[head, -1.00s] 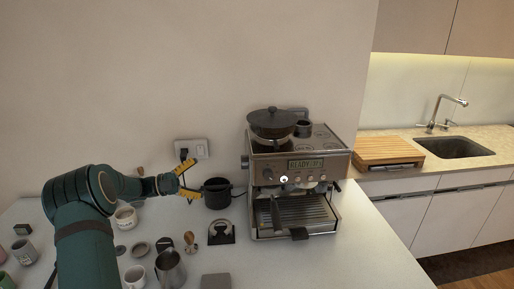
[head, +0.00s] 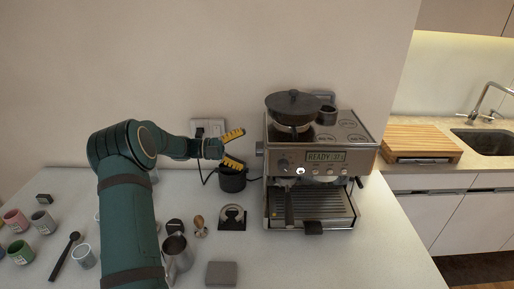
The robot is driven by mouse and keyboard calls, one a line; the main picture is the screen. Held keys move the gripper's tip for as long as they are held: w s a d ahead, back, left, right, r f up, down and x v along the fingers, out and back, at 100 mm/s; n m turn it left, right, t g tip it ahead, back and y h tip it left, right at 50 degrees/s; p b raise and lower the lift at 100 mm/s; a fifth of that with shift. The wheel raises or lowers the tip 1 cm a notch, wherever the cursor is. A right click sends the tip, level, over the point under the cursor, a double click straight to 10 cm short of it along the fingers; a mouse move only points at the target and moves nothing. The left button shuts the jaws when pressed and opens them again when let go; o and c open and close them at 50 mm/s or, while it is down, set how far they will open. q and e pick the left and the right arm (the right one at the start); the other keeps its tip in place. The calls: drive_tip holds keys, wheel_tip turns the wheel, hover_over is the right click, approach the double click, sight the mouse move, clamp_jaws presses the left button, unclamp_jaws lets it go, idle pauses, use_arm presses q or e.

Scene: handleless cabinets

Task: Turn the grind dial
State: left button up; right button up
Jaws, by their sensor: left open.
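The espresso machine (head: 315,178) stands on the counter, with a lit display reading READY. A small dark dial (head: 260,148) sticks out of its left side near the top. A round knob (head: 284,163) sits on the front panel; I cannot tell from labels which one is the grind dial. My left gripper (head: 240,148) is open and empty, its yellow-lined fingers spread one above the other. In the picture its tips are just left of the side dial, level with it, with a small gap. My right gripper is out of view.
A black container (head: 232,180) stands below my left fingers, beside a wall socket (head: 207,128) with a cable. A steel pitcher (head: 176,252), a tamper (head: 200,226) and several cups stand at the left.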

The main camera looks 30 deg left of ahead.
sight(257, 149)
use_arm(q)
drive_tip(key=shift+x, duration=2.3)
drive_tip(key=c, duration=1.2)
